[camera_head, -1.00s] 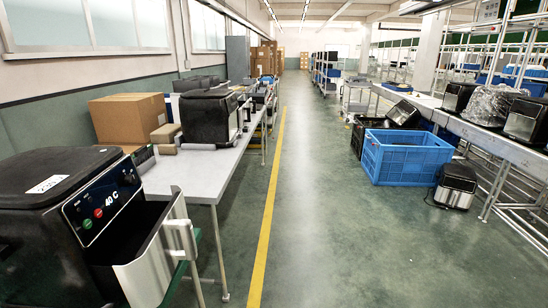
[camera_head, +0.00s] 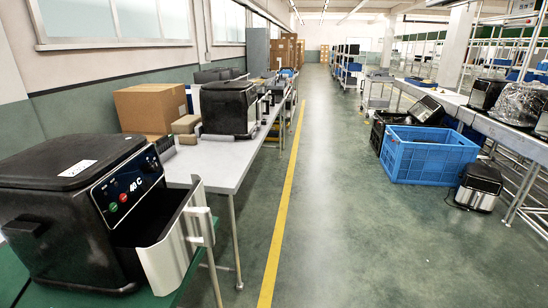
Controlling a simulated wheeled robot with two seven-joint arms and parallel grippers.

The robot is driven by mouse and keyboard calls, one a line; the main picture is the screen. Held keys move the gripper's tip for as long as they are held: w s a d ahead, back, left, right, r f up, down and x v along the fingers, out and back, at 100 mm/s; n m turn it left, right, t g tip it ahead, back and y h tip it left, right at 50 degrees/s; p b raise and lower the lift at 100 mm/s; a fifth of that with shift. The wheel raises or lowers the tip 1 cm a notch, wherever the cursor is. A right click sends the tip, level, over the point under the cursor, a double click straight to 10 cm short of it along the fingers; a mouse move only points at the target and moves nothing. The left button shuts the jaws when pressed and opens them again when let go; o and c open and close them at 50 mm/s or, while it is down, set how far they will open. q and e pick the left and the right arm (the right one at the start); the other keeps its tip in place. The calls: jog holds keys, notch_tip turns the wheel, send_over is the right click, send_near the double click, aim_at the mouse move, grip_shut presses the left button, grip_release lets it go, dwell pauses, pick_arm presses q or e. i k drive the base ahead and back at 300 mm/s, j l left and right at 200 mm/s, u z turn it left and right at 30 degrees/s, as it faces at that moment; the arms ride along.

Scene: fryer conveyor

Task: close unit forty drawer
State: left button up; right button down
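A black air fryer unit (camera_head: 62,222) stands at the lower left on a green surface. The dark inside of the drawer shows between the front and the body. Neither of my grippers is in view.
A grey table (camera_head: 215,165) beyond the unit holds another black fryer (camera_head: 229,108) and a cardboard box (camera_head: 150,106). A blue crate (camera_head: 428,157) and a fryer (camera_head: 478,186) stand on the floor at right. The aisle by the yellow line (camera_head: 285,205) is clear.

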aim_at(151, 225)
jog(key=u, duration=1.35)
